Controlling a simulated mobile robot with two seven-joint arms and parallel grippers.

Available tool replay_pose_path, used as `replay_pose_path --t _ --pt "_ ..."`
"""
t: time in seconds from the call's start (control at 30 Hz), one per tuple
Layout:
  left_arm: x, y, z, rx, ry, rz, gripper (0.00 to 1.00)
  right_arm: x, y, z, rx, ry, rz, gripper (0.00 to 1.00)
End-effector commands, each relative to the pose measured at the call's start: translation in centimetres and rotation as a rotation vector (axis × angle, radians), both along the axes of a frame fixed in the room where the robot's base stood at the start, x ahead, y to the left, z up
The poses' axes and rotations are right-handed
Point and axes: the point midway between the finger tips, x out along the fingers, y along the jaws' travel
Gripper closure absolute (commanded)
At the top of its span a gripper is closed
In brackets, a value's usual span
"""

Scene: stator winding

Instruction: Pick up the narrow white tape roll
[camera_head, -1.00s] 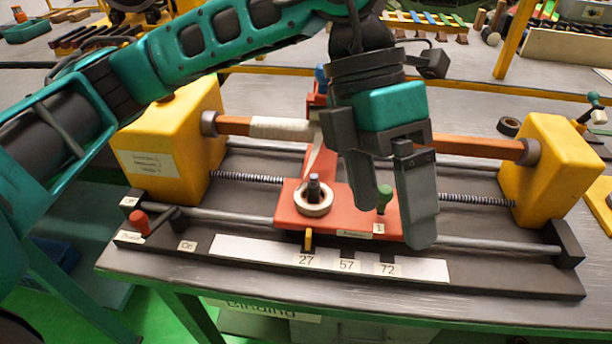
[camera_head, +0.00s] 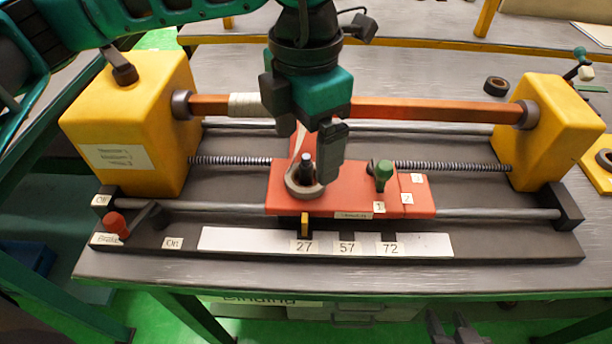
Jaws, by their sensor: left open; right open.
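The white tape roll (camera_head: 297,190) sits around a dark peg on the red carriage (camera_head: 345,203) of the winding machine. A strip of tape runs up from it toward the bar, partly hidden by my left gripper. My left gripper (camera_head: 309,151) is open and points down just above and behind the roll. One finger hangs close to the roll's right side, and the other is further back at the left. I cannot tell whether it touches the roll. My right gripper (camera_head: 458,326) shows only its fingertips at the bottom edge, open and empty, far from the roll.
An orange bar (camera_head: 430,110) with white tape wound on it (camera_head: 246,105) spans two yellow blocks (camera_head: 135,125) (camera_head: 555,140). A green knob (camera_head: 384,172) stands on the carriage right of the roll. A dark roll (camera_head: 496,86) lies on the table behind.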

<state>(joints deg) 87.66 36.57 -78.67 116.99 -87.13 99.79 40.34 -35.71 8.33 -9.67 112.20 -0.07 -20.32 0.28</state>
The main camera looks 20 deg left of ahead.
Motion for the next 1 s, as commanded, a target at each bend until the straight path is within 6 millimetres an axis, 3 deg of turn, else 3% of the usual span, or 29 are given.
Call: replay_pose_path --t 0.4,0.67,1.0 --pt "0.1 -0.1 -5.0 -0.001 0.001 -0.002 0.08 0.1 0.0 0.2 0.001 -0.004 0.001 0.57" --pt "0.1 -0.1 -5.3 -0.002 -0.001 -0.003 0.08 0.0 0.0 0.0 -0.001 0.002 0.001 0.57" --pt "0.1 -0.1 -5.3 -0.002 -0.001 -0.002 0.39 0.0 0.0 0.0 -0.001 0.001 0.001 0.57"
